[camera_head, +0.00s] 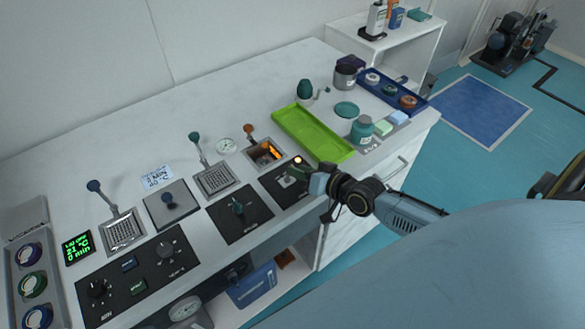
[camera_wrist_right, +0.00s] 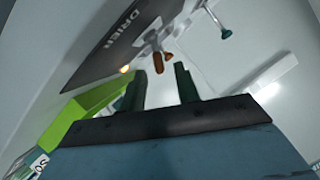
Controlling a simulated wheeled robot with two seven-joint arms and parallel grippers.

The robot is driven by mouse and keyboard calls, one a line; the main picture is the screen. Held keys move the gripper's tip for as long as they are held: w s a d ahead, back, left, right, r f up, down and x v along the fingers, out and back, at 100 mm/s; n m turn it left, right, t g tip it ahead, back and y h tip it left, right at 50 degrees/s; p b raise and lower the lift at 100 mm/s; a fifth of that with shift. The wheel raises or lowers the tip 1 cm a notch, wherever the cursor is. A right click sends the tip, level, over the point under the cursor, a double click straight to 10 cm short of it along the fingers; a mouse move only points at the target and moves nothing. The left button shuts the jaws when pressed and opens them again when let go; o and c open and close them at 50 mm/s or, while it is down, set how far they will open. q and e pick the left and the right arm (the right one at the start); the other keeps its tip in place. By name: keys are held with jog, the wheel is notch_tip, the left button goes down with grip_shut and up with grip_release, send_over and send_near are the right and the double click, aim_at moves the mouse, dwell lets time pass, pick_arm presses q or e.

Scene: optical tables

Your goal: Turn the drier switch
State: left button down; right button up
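The drier switch sits on a dark panel (camera_head: 270,184) at the right end of the row of panels near the table's front edge. In the head view my right gripper (camera_head: 301,174) is over this panel and partly hides the switch. My left gripper is not in view.
A lit lamp (camera_head: 298,160) is at the panel's edge. A green tray (camera_head: 325,146) lies behind the gripper. An orange-lit box (camera_head: 264,154) with an orange-topped lever (camera_head: 248,129) and a panel with a green knob (camera_head: 238,208) are to the left.

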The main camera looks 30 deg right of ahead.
jog(key=shift+x, duration=1.7)
grip_shut()
